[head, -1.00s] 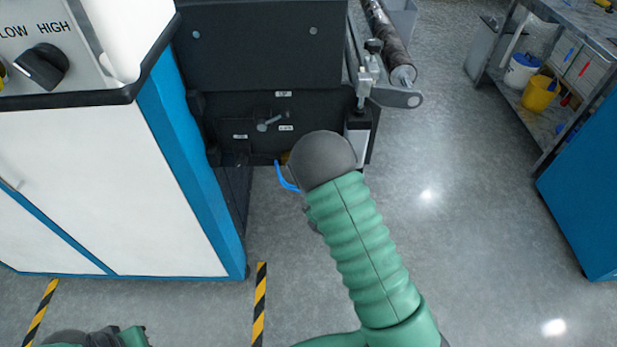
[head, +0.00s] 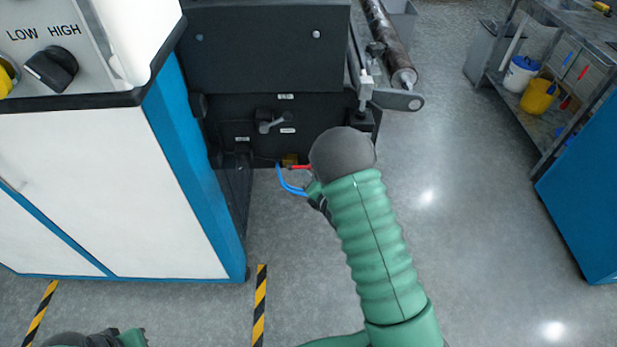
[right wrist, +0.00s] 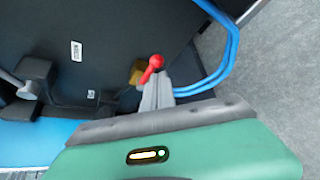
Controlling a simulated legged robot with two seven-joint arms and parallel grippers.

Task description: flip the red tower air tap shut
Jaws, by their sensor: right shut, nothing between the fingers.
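The red air tap (head: 300,167) shows low on the dark machine tower in the head view, its lever pointing right beside a brass fitting (head: 290,159). In the right wrist view the red lever (right wrist: 152,68) has a rounded end and stands at the brass body (right wrist: 137,73). My right gripper (right wrist: 156,84) is shut and empty, its fingertips right at the lever; I cannot tell whether they touch. In the head view my right arm partly hides this area and the fingertips are not clear. Only part of my left arm shows at the bottom left.
Blue hose (head: 285,184) loops near the tap. A grey lever handle (head: 270,124) is on the panel above. A white and blue cabinet (head: 100,190) stands to the left. A metal roll (head: 388,40) sticks out at upper right. The floor (head: 480,230) to the right is clear.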

